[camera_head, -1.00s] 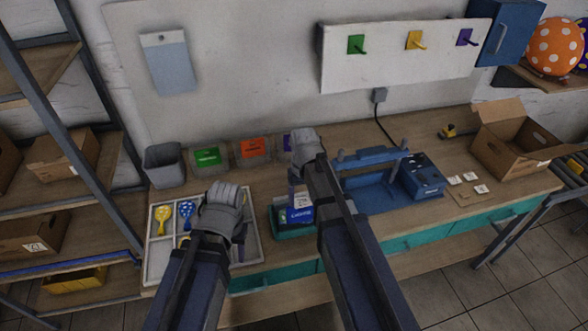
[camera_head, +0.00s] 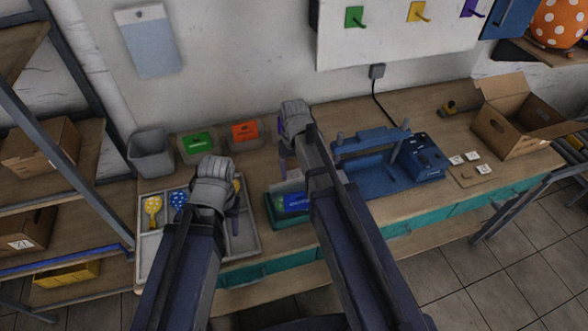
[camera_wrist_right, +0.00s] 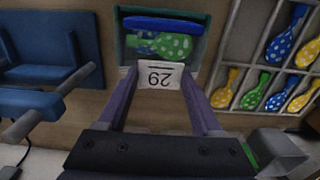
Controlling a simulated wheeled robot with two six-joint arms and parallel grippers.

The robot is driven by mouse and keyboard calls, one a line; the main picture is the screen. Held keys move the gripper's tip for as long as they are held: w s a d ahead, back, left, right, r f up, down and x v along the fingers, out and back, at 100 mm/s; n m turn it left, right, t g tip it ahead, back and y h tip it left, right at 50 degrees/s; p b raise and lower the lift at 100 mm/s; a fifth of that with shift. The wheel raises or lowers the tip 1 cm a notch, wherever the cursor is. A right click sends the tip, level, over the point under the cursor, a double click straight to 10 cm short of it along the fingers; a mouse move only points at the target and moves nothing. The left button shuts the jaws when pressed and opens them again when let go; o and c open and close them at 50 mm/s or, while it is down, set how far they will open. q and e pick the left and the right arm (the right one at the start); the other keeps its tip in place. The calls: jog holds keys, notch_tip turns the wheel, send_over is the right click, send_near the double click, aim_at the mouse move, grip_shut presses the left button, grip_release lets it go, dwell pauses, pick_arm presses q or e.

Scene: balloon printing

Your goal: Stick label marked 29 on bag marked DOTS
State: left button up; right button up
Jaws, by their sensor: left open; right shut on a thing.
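The label marked 29 (camera_wrist_right: 160,75) is white and sits between the fingertips of my right gripper (camera_wrist_right: 163,100), which is shut on it. In the right wrist view the number is upside down. A bag (camera_wrist_right: 165,44) with dotted green balloons and a blue top lies in a teal tray (camera_wrist_right: 122,50) just beyond the label; it also shows in the head view (camera_head: 296,202). Its wording is not readable now. In the head view my right gripper (camera_head: 287,162) is behind the tray. My left gripper (camera_head: 234,222) is open over the grey sorting tray.
The grey compartment tray (camera_head: 152,250) holds dotted balloons left of the teal tray. A blue press (camera_head: 375,165) stands to the right. Several white labels (camera_head: 472,158) lie on a board further right, near an open cardboard box (camera_head: 512,125). Bins (camera_head: 150,152) line the back.

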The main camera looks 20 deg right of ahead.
aim_at(294, 190)
jog(key=shift+f+b, duration=3.15)
jog(key=shift+f, duration=0.25)
jog(key=o, duration=1.3)
jog(key=shift+r, duration=0.15)
notch_tip(294, 190, up, 8)
jog(key=p, duration=0.8)
